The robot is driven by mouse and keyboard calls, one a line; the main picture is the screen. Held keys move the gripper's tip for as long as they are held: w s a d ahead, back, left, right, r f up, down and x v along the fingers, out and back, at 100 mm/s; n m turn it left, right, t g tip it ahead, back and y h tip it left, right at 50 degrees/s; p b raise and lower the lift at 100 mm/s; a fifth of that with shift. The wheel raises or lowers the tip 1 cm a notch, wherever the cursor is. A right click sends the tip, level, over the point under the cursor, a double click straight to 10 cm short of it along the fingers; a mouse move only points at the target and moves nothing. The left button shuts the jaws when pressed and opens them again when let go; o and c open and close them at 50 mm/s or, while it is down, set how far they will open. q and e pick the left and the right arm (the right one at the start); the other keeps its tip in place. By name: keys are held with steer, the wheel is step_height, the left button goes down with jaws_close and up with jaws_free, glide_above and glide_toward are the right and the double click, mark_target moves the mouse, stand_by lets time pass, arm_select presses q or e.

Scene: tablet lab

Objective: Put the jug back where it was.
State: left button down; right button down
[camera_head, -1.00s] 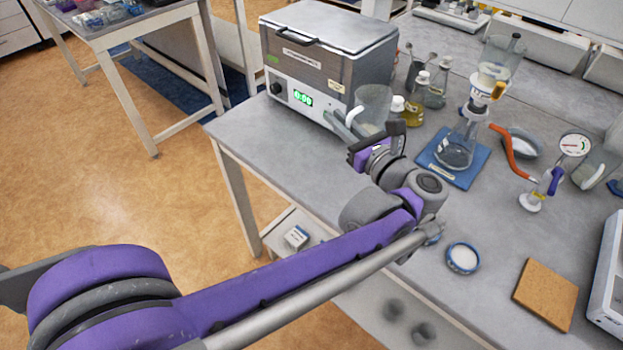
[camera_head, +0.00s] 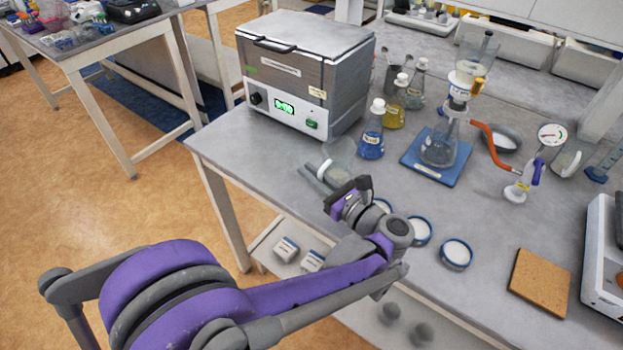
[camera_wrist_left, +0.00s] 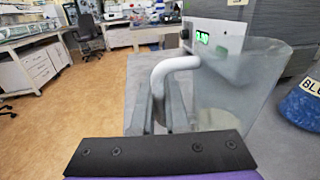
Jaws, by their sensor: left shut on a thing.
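The jug (camera_head: 340,158) is clear with a white handle and is over the front part of the grey bench, in front of the heating box. My left gripper (camera_head: 318,178) is shut on its handle. In the left wrist view the jug (camera_wrist_left: 250,88) fills the right half, with its white handle (camera_wrist_left: 172,66) between my gripper's fingers (camera_wrist_left: 158,108). The jug looks roughly upright. I cannot tell whether its base touches the bench. My right gripper is not in view.
The box (camera_head: 305,80) with a green display stands behind. A blue-liquid flask (camera_head: 372,138) is close to the jug's right, with a yellow one (camera_head: 395,113) behind. A filter flask (camera_head: 438,148) stands on a blue pad. Blue-rimmed dishes (camera_head: 456,253) and a cork mat (camera_head: 540,283) lie right of my arm.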

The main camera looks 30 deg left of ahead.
arm_select(q)
steer(key=shift+f, duration=0.75)
steer(key=shift+f, duration=0.1)
steer(key=c, duration=1.4)
jaws_free()
steer(key=shift+f, duration=0.1)
steer(key=o, duration=0.5)
steer(key=shift+r, duration=0.2)
steer(key=v, duration=1.2)
